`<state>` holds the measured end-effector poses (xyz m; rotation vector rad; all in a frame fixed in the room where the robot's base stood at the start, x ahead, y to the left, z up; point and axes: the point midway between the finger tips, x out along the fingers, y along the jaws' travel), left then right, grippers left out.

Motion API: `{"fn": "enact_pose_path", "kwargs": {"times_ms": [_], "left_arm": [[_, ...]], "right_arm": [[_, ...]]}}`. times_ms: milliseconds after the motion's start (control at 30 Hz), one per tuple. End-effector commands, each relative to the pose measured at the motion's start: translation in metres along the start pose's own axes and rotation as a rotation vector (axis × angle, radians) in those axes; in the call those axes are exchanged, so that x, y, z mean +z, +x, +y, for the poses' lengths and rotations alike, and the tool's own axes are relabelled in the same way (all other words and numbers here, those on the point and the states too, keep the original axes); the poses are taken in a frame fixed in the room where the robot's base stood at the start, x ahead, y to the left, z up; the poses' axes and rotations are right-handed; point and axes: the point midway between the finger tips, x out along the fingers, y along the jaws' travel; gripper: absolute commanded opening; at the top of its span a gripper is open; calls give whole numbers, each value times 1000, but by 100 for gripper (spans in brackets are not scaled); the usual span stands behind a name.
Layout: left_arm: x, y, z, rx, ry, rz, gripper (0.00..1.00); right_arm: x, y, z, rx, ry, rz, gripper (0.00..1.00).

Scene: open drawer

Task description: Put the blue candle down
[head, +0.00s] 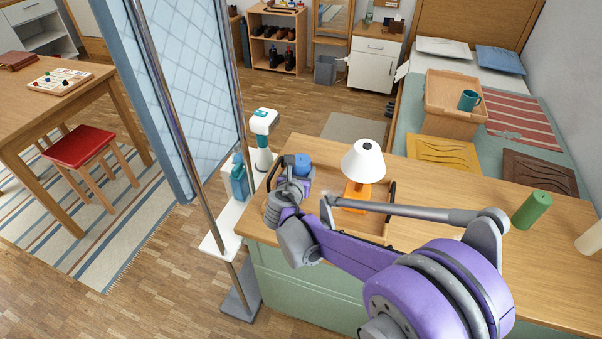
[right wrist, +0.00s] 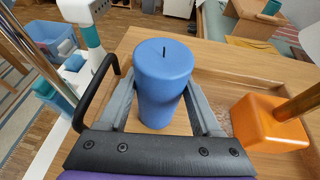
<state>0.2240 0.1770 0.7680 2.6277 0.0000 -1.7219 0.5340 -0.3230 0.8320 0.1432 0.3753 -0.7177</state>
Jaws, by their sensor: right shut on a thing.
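The blue candle (right wrist: 163,80) is a smooth cylinder with a dark wick. It is upright between the fingers of my right gripper (right wrist: 160,102), which is shut on it. In the head view the candle's top (head: 302,162) shows above my right gripper (head: 296,178), over the left part of the wooden tray (head: 367,228). I cannot tell whether the candle's base touches the surface under it. My left gripper is not in view.
A lamp with a white shade (head: 362,160) and orange base (right wrist: 270,122) stands right of the candle. A black handle (right wrist: 95,90) is close at the left. A green candle (head: 531,209) stands farther right on the wooden top. A white stand (head: 221,230) is at the left.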

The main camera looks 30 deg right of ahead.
Motion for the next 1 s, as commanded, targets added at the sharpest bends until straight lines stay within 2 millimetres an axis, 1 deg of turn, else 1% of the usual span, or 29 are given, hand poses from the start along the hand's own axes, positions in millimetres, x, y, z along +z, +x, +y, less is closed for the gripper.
{"fn": "enact_pose_path", "kwargs": {"times_ms": [33,233,367,400,533,567,867,933,1000], "left_arm": [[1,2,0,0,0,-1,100],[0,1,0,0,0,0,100],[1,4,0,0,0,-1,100],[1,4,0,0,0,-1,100],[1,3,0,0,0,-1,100],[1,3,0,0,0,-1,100],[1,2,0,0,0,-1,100],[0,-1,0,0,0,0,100],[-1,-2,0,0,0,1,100]], "right_arm": [[-4,2,0,0,-1,0,0],[-3,1,0,0,-1,-1,0],[-6,3,0,0,-1,0,0],[-6,3,0,0,0,0,69],[-6,2,0,0,0,0,92],[-6,2,0,0,0,0,95],[-4,2,0,0,0,0,95],[-1,-2,0,1,0,0,95],[-2,-11,0,2,-1,0,95]]}}
